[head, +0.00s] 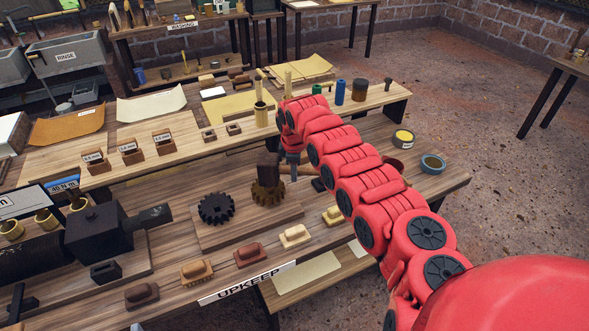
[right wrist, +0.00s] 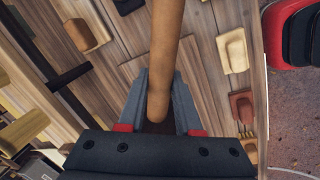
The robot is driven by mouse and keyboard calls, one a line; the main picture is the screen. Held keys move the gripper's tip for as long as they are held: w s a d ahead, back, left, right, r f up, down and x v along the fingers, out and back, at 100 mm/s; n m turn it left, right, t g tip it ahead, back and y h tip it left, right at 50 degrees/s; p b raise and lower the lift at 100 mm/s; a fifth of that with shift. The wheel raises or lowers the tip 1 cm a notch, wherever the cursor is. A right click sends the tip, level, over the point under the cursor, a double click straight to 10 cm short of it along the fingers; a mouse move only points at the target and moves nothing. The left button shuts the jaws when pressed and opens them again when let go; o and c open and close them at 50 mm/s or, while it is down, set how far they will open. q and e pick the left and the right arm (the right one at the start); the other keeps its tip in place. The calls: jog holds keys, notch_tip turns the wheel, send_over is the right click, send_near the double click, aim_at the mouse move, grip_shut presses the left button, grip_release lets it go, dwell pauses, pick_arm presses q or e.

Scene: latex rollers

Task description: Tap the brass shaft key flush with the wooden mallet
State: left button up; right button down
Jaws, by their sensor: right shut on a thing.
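My right gripper (head: 291,164) is shut on the wooden handle of the mallet, and the handle (right wrist: 165,60) shows between the fingers in the right wrist view. The dark mallet head (head: 268,165) is just left of the gripper, over the brown gear (head: 267,192). I cannot tell whether it touches the gear. A black gear (head: 216,208) lies to its left on the same wooden board (head: 240,234). The brass shaft key cannot be made out; the mallet head may hide it. My left gripper is out of view.
Several brushes and blocks, among them a cream one (head: 295,236), line the bench's front edge by the UPKEEP label (head: 248,282). A dark machine (head: 105,235) stands at left. A raised shelf (head: 220,142) with blocks and bottles runs behind. A blue-grey bowl (head: 432,163) sits at right.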

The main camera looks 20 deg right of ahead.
jog(key=shift+f+b, duration=0.3)
jog(key=shift+f, duration=0.55)
jog(key=shift+w, duration=0.15)
jog(key=shift+f, duration=0.25)
jog(key=shift+r, duration=0.6)
jog(key=shift+r+p, duration=0.35)
jog(key=shift+r, duration=0.55)
